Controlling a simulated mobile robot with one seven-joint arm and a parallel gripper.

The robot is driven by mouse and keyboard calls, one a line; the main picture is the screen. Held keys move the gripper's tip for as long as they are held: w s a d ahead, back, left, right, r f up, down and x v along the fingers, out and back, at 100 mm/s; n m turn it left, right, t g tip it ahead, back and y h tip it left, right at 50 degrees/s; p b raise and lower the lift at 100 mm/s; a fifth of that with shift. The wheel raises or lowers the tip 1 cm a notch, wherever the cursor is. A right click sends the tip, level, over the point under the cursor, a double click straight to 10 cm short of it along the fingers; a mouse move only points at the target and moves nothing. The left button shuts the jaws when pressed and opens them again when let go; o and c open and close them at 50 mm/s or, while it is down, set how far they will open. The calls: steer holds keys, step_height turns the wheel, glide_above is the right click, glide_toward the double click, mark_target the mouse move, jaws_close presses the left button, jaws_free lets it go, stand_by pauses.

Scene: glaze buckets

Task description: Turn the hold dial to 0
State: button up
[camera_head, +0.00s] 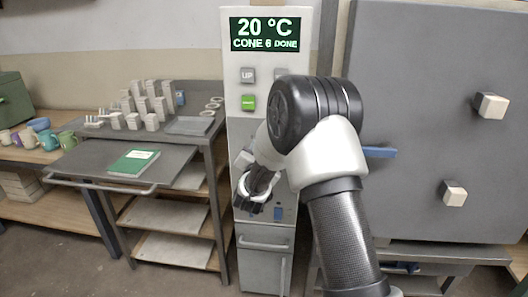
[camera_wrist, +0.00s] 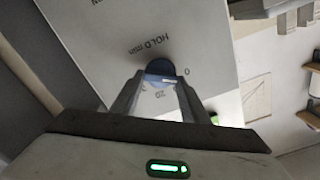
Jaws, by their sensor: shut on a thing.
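The hold dial (camera_wrist: 158,67) is a small dark blue knob on the pale control panel, below the upside-down label "HOLD min" in the wrist view. My gripper (camera_wrist: 160,80) is shut on it, one finger on each side. A "0" is printed just right of the dial, and "20" shows between the fingers. A pale mark shows at the dial's lower right edge, but its exact setting is hard to read. In the head view my gripper (camera_head: 257,190) is at the lower front of the control column (camera_head: 238,130), and the dial is hidden by my arm.
The display (camera_head: 266,34) reads "20 °C CONE 6 DONE". A grey UP button (camera_head: 247,75) and a green button (camera_head: 248,102) sit below it. A large grey kiln door (camera_head: 430,100) stands at right. A shelf cart with a green book (camera_head: 134,162) stands at left.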

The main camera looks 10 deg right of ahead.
steer(key=shift+a+n, duration=0.1)
steer(key=shift+n, duration=0.8)
steer(key=shift+f+b, duration=0.1)
steer(key=shift+b, duration=0.2)
steer(key=o, duration=1.1)
steer(key=shift+c, duration=0.2)
steer(key=shift+s, duration=0.1)
steer(key=p+v, duration=0.1)
steer(key=v, duration=1.6)
steer(key=shift+s, duration=0.1)
